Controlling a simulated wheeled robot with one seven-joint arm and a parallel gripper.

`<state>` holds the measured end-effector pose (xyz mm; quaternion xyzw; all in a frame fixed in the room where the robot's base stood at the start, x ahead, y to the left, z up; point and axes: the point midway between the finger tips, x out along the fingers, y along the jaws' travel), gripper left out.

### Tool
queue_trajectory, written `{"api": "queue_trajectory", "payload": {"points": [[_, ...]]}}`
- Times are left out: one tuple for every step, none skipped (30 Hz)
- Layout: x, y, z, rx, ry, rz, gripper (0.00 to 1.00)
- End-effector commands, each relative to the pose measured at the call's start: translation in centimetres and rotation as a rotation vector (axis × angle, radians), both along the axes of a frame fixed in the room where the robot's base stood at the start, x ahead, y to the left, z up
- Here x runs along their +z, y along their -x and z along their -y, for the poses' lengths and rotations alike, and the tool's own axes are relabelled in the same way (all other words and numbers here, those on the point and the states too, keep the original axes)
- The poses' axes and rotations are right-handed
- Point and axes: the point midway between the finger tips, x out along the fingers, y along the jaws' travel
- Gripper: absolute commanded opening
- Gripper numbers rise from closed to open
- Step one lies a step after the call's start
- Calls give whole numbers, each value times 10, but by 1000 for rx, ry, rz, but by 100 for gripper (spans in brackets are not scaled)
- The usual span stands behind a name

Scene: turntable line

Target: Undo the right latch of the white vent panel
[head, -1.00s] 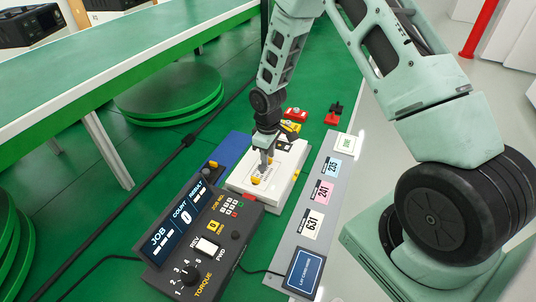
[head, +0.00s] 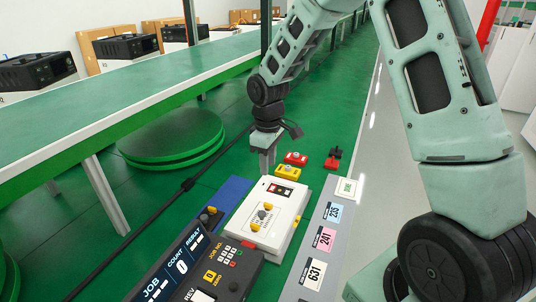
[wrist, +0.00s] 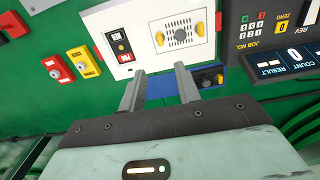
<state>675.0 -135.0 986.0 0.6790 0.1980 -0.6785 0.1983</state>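The white vent panel is on the top of a white box (head: 284,214), which also shows in the wrist view (wrist: 140,15). A dark-dotted vent grille (wrist: 180,36) sits between two yellow latches, a left one (wrist: 160,38) and a right one (wrist: 200,29). In the head view the latches lie one farther (head: 268,206) and one nearer (head: 255,226). I cannot tell whether either is undone. My gripper (wrist: 160,71) is open and empty, its fingers apart. In the head view my gripper (head: 266,172) hangs near the box's far end, clear of both latches.
A torque controller (head: 205,262) stands in front of the box, with a blue unit (head: 232,192) to its left. Yellow (head: 287,172) and red (head: 296,158) button boxes lie beyond. A grey strip with number cards (head: 318,241) runs along the right.

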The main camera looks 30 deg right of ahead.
Motion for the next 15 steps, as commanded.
{"api": "queue_trajectory", "payload": {"points": [[8,-1,0,-1,0,4,33],[12,-1,0,-1,1,3,33],[17,-1,0,-1,0,2,33],[19,0,0,-1,0,1,33],[21,0,0,0,-1,1,33],[24,0,0,0,0,0,33],[25,0,0,0,0,0,33],[27,0,0,0,0,0,33],[28,0,0,0,0,0,33],[28,0,0,0,0,0,33],[28,0,0,0,-1,-1,33],[28,0,0,0,-1,-1,33],[28,0,0,0,0,-1,33],[28,0,0,0,-1,-1,33],[28,0,0,0,0,-1,33]]}}
